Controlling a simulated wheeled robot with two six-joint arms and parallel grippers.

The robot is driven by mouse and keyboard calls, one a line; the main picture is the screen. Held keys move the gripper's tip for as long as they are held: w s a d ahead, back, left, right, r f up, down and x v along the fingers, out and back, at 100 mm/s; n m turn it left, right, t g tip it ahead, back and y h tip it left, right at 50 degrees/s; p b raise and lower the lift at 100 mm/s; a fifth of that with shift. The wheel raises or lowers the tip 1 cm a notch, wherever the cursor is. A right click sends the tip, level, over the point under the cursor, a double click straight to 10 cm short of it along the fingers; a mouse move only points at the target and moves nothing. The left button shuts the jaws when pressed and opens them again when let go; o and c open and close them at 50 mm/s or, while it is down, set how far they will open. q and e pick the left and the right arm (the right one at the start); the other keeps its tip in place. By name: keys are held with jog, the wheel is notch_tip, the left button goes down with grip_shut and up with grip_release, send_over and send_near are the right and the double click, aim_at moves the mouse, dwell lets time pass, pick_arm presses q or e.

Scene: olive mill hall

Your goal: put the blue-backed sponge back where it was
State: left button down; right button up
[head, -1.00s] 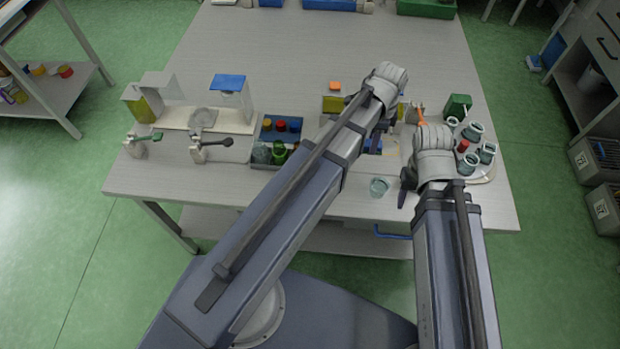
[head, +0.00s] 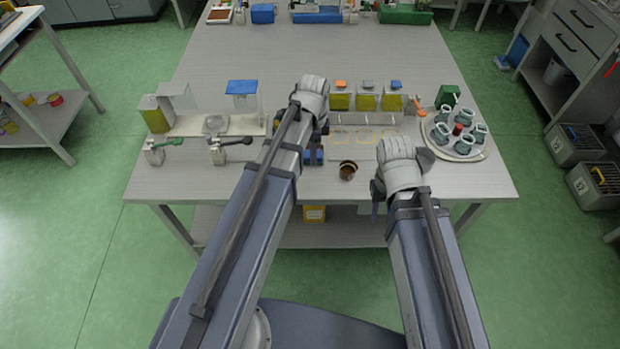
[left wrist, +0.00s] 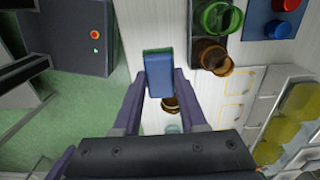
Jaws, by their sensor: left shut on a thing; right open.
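The blue-backed sponge (left wrist: 158,73) is held between the two fingers of my left gripper (left wrist: 160,92), its blue face towards the left wrist camera. In the head view, a bit of blue (head: 313,157) shows below my left gripper (head: 311,148), above the table's front part. A pale mat with outlined squares (head: 365,135) lies right of it; the squares also show in the left wrist view (left wrist: 238,83). My right gripper (head: 379,198) is at the table's front edge, right of the mat's front, with nothing visible in it; its fingertips are partly hidden.
A brown jar (head: 347,170) stands just right of my left gripper. Several yellow containers with coloured tops (head: 366,101) stand behind the mat. A round tray (head: 476,153) of jars is at right. My left arm hides the tray with coloured caps (left wrist: 258,32).

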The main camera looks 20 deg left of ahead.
pick_arm(q)
notch_tip(320, 180, down, 6)
jog(key=b, duration=0.5)
jog(key=shift+b, duration=0.35)
notch_tip(320, 180, down, 4)
jog(key=b, duration=0.3)
jog(key=shift+r+b, duration=0.15)
jog(key=shift+b, duration=0.15)
jog(key=shift+c, duration=2.3)
grip_release()
notch_tip(320, 180, up, 12)
jog(key=p, duration=1.2)
jog(key=shift+r, duration=0.1)
